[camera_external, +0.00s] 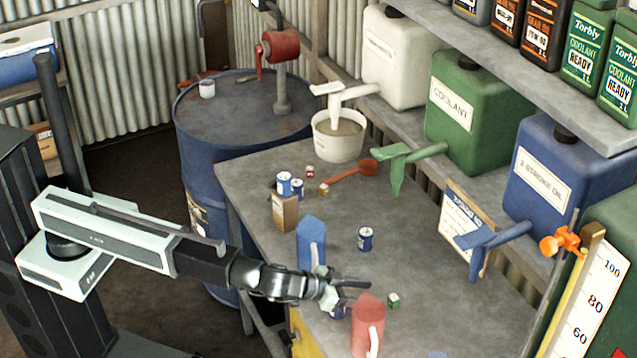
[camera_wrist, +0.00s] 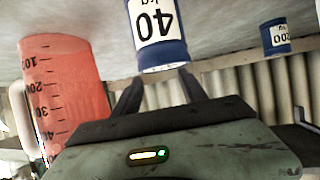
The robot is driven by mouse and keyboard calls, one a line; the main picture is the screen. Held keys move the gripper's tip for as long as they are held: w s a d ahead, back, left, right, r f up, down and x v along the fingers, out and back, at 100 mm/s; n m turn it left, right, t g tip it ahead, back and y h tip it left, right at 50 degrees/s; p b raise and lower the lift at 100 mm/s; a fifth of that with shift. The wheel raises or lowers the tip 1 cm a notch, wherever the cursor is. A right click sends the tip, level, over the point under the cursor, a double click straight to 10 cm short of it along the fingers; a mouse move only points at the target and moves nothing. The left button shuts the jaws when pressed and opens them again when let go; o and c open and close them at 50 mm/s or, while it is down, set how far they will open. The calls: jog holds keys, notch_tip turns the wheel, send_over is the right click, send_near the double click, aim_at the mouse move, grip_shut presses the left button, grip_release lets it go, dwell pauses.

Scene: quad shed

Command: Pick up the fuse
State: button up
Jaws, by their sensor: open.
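No object in view is clearly the fuse. In the wrist view, which is upside down, a blue-and-white cylinder marked "40" (camera_wrist: 158,28) stands on the bench just beyond the fingertips, centred between them. My gripper (camera_external: 354,298) is open and empty, low over the near part of the bench, left of the red jug (camera_external: 368,325). It also shows in the wrist view (camera_wrist: 160,78). In the external view my fingers mostly hide that cylinder. A second blue-and-white cylinder marked "200" (camera_wrist: 276,37) stands farther off; it appears mid-bench in the external view (camera_external: 365,239).
The red graduated jug (camera_wrist: 65,90) is close beside my gripper. A blue jug (camera_external: 311,243) stands behind my wrist. Blue-and-white cans (camera_external: 284,184) stand farther back. The bench's right half (camera_external: 440,310) is mostly clear.

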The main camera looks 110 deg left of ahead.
aim_at(392, 298)
jog(key=shift+s+d+f, duration=0.1)
jog(key=shift+s+f, duration=0.05)
jog(key=b+x, duration=0.3)
jog(key=x, duration=0.5)
jog(key=shift+f, duration=0.1)
jog(key=shift+s, duration=0.15)
grip_shut()
